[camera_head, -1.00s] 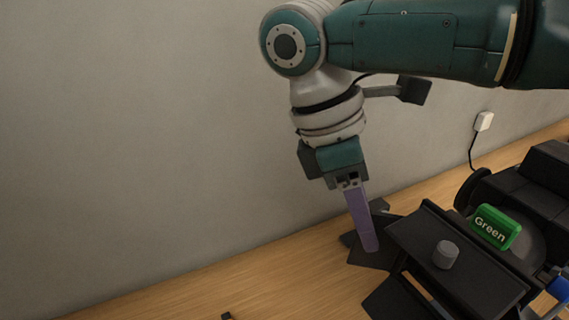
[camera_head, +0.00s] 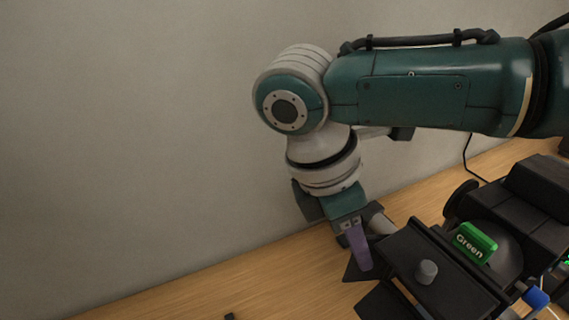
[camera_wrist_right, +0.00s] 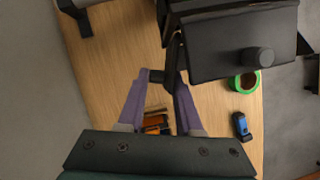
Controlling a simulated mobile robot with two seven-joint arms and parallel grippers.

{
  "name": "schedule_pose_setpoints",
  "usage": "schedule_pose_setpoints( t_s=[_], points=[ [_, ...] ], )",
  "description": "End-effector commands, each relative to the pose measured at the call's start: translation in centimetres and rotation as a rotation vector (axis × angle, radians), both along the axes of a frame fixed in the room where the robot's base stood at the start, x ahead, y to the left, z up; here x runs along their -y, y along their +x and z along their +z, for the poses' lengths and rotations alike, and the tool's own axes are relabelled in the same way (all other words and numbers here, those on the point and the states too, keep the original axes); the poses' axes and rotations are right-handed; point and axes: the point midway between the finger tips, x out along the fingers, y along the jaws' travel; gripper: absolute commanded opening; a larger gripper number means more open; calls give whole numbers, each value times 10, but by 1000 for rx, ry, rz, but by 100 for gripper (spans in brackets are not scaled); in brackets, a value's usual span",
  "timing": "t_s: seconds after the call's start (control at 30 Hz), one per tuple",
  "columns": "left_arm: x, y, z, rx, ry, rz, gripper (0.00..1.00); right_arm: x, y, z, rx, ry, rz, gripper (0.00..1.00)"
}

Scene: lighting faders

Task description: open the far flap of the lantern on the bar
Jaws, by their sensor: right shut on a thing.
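The black lantern (camera_head: 505,257) with a green "Green" label (camera_head: 475,240) stands at the right of the head view. Its near-side flap (camera_head: 440,268) carries a grey knob (camera_head: 427,272). My right gripper (camera_head: 362,262), with purple fingers, points down at the lantern's left side, beside dark flap plates (camera_head: 360,274). In the wrist view, the right gripper (camera_wrist_right: 161,80) has its fingertips on a small black piece (camera_wrist_right: 158,76) at the edge of a thin dark flap seen nearly edge-on. The fingers hide part of that flap. My left gripper is not in view.
The wooden surface (camera_head: 220,290) runs along the grey wall (camera_head: 130,150), with free room to the left. In the wrist view, a green-rimmed round thing (camera_wrist_right: 243,82), a blue-and-black device (camera_wrist_right: 240,126) and orange items (camera_wrist_right: 155,123) lie below.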

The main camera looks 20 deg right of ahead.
Motion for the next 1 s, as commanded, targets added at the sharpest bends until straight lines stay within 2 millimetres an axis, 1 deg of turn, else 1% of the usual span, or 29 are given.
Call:
schedule_pose_setpoints(
  t_s=[0.13, 0.17, 0.33, 0.57, 0.67, 0.77, 1.0],
  points=[
    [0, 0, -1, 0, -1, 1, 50, 0, 2, 0, 7, -1, 1, 0],
    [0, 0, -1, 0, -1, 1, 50, 0, 2, 0, 7, -1, 1, 36],
    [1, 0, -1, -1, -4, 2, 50, 0, 2, 0, 5, 0, -1, 55],
    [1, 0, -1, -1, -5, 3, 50, 0, 1, 0, 3, 0, -2, 56],
    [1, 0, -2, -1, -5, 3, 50, -2, 2, 4, 4, 0, -2, 56],
    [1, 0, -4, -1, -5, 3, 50, -7, 4, 15, 5, 2, 0, 56],
    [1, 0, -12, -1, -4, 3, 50, -24, 10, 61, 8, 2, 1, 56]
  ],
)
